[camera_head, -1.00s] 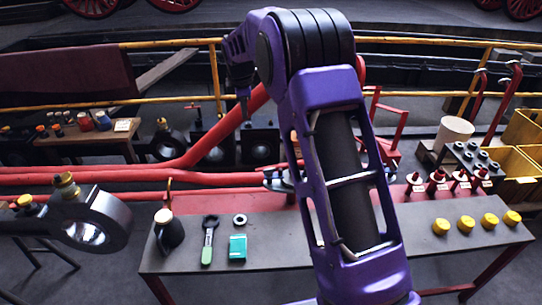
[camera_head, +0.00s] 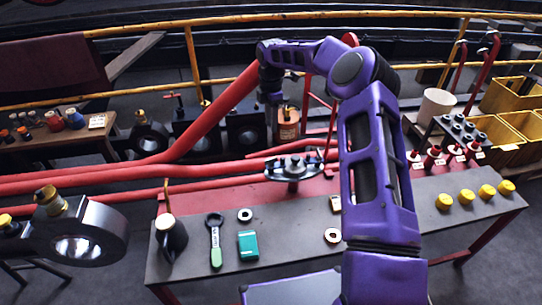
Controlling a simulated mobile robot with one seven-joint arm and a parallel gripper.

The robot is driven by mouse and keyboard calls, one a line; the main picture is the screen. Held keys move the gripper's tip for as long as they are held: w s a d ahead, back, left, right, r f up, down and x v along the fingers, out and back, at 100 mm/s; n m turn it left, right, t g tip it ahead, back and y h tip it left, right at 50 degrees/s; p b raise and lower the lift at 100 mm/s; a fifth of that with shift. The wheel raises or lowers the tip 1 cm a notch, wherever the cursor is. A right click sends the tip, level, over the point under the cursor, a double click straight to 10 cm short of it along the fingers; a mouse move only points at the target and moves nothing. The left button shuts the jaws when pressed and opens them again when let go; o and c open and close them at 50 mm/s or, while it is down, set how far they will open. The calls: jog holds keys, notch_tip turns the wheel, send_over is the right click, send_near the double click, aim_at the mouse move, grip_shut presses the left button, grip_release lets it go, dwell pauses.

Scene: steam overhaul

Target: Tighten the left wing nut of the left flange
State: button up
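A grey flange plate (camera_head: 293,172) with several small dark fittings on top stands on a short post on the red bench, in the middle of the view. The fittings are too small for me to tell which is the left wing nut. No second flange is clear; my arm hides part of the bench to the right. My gripper (camera_head: 271,102) points down behind and above the flange, a little left of it and apart from it. Its fingers are too small and dark to show whether they are open or shut.
A thick red pipe (camera_head: 215,125) slopes up to the left of my gripper, and a copper-coloured cylinder (camera_head: 288,125) stands close to its right. A black oil can (camera_head: 171,238), a green-handled wrench (camera_head: 215,240) and a teal box (camera_head: 248,244) occupy the front bench. Yellow caps (camera_head: 465,196) lie right.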

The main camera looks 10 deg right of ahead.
aim_at(271, 159)
notch_tip(271, 159, down, 16)
jog(key=shift+r+b, duration=0.25)
jog(key=shift+b, duration=0.2)
grip_shut()
